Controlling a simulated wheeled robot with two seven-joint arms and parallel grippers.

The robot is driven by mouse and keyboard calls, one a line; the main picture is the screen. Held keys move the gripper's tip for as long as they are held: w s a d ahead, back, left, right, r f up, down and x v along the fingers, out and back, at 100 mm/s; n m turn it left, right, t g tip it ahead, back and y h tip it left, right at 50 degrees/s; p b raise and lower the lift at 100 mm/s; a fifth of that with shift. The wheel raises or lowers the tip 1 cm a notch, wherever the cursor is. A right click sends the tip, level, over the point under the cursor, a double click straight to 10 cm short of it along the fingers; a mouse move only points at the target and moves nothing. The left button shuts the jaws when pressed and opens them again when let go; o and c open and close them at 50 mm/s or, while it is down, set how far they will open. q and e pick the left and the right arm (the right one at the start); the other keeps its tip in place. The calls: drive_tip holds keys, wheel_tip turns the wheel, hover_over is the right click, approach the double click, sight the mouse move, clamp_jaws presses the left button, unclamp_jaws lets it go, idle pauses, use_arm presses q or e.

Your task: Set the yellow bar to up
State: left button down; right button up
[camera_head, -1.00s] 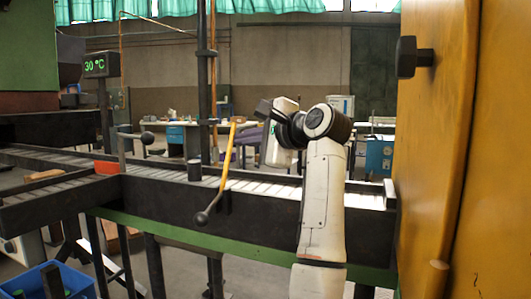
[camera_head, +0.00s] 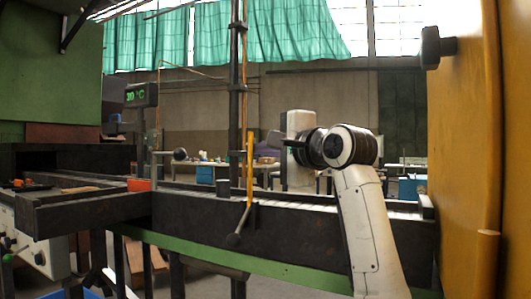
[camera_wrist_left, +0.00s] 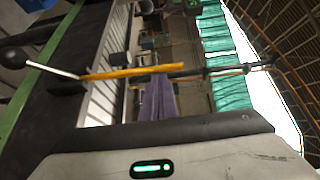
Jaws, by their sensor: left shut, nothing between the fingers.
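The yellow bar (camera_head: 250,172) stands nearly upright in the head view, in front of the dark conveyor side. A short rod with a black ball knob (camera_head: 233,240) slants down and left from its lower end. The bar lies across the left wrist view (camera_wrist_left: 125,72), with the knob (camera_wrist_left: 12,57) at the left edge. My left gripper (camera_head: 274,140) is shut and empty, just right of the bar's top in the picture. I cannot tell the depth gap between them. My right gripper is out of view.
The dark roller conveyor (camera_head: 330,222) runs across, with a green rail (camera_head: 250,266) below. A second black-knobbed lever (camera_head: 180,154) and a red block (camera_head: 139,185) are left of the bar. A yellow-orange panel (camera_head: 465,160) with a black knob closes off the right.

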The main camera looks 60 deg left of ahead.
use_arm(q)
drive_tip(key=shift+s, duration=0.1)
drive_tip(key=d, duration=0.7)
drive_tip(key=shift+d+p, duration=0.25)
drive_tip(key=shift+p, duration=0.05)
